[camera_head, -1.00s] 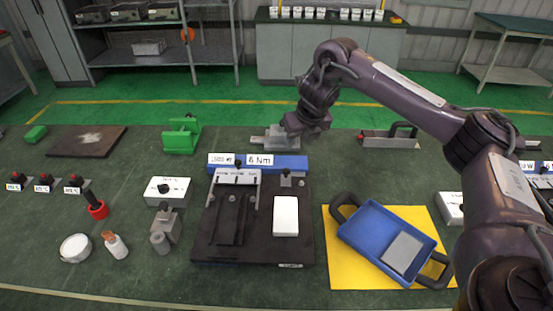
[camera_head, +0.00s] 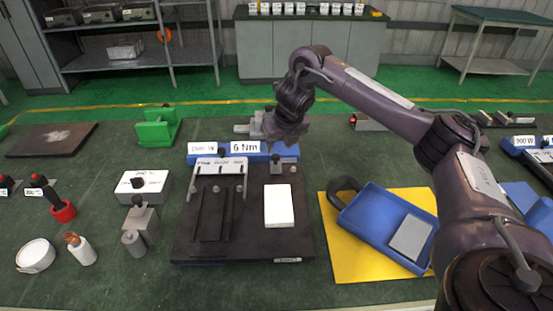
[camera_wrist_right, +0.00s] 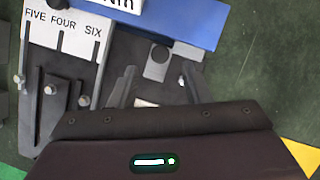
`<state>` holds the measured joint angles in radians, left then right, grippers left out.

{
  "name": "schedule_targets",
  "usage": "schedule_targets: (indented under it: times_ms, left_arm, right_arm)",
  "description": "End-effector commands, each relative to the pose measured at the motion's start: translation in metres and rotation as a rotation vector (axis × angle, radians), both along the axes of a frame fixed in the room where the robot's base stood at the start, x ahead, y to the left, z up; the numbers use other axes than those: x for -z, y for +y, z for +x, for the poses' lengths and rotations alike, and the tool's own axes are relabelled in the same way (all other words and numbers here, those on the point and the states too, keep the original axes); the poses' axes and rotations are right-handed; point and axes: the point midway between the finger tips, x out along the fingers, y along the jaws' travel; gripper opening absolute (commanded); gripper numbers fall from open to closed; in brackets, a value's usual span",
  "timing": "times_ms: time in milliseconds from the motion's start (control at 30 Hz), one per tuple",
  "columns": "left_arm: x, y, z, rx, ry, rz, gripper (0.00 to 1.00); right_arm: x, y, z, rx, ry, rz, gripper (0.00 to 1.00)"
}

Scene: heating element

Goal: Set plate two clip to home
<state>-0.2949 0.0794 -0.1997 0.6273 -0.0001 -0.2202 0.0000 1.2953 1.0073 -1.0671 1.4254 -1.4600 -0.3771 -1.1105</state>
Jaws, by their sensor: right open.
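The dark fixture (camera_head: 255,245) stands in the middle of the green bench. A small grey clip with a round knob (camera_wrist_right: 157,60) sits at its back right, behind a white block (camera_head: 279,206); it also shows in the head view (camera_head: 285,166). I cannot tell for sure which clip is plate two's. My right gripper (camera_head: 286,143) is just above and behind this clip, apart from it. In the right wrist view its two dark fingers (camera_wrist_right: 158,90) are spread, with the clip just beyond them and nothing held. My left gripper is not in view.
A blue bar with a "6 Nm" sign (camera_head: 245,147) runs behind the fixture. A white slotted plate (camera_wrist_right: 65,38) marked FIVE, FOUR, SIX stands left of the clip.

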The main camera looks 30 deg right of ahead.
Motion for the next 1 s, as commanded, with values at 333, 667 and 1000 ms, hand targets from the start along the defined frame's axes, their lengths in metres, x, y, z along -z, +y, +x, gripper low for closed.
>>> schedule_targets:
  times_ms: [333, 667, 1000]
  left_arm:
    - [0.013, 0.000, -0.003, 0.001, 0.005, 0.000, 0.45]
    - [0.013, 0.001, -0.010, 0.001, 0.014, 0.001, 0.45]
    - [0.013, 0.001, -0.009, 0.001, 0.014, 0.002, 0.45]
  right_arm:
    - [0.045, -0.003, 0.018, 0.001, 0.003, 0.001, 0.43]
    - [0.050, -0.003, 0.020, 0.001, 0.001, 0.001, 0.43]
    - [0.050, -0.003, 0.020, 0.001, 0.001, 0.001, 0.01]
